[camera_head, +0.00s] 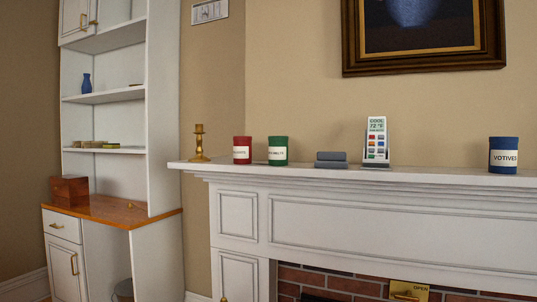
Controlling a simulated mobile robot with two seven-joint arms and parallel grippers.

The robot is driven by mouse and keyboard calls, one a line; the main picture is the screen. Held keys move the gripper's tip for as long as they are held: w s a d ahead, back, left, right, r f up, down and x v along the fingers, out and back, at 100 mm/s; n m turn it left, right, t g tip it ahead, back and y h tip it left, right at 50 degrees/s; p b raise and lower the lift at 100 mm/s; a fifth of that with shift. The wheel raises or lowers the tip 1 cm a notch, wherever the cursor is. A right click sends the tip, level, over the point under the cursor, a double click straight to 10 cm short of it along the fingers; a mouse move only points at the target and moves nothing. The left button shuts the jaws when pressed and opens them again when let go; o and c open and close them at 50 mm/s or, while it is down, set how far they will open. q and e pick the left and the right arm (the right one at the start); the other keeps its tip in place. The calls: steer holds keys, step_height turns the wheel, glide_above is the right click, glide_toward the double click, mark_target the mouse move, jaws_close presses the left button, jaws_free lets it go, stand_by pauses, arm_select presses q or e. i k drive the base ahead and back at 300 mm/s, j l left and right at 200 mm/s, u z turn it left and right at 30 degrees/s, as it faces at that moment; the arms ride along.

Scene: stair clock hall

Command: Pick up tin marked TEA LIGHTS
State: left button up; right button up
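Three tins with pale labels stand upright on the white mantel shelf (400,178). A red tin (242,143) and a green tin (278,141) stand close together, apart from each other, near the left end. The lettering on both is too small and partly turned to read surely, so I cannot tell which is marked TEA LIGHTS. A blue tin (503,144) stands at the far right, and its label seems to read VOTIVES. Neither of my grippers is in view.
A brass candlestick (199,143) stands left of the red tin. Grey blocks (331,160) and an upright display card (376,142) stand mid-shelf. A framed picture (423,64) hangs above. White shelving (105,97) with a wooden box (69,191) is at left.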

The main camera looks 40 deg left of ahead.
mark_target(243, 145)
steer(key=k+j, duration=0.1)
steer(key=j, duration=0.4)
steer(key=k+j, duration=0.1)
steer(key=j, duration=0.45)
steer(key=k+j, duration=0.1)
steer(key=j, duration=0.4)
steer(key=k+j, duration=0.1)
steer(key=j, duration=0.4)
steer(key=i+l, duration=0.1)
steer(key=l, duration=0.35)
steer(key=i+l, duration=0.1)
steer(key=l, duration=0.8)
steer(key=i+l, duration=0.15)
steer(key=l, duration=0.3)
steer(key=i+l, duration=0.1)
steer(key=l, duration=0.35)
steer(key=u, duration=1.25)
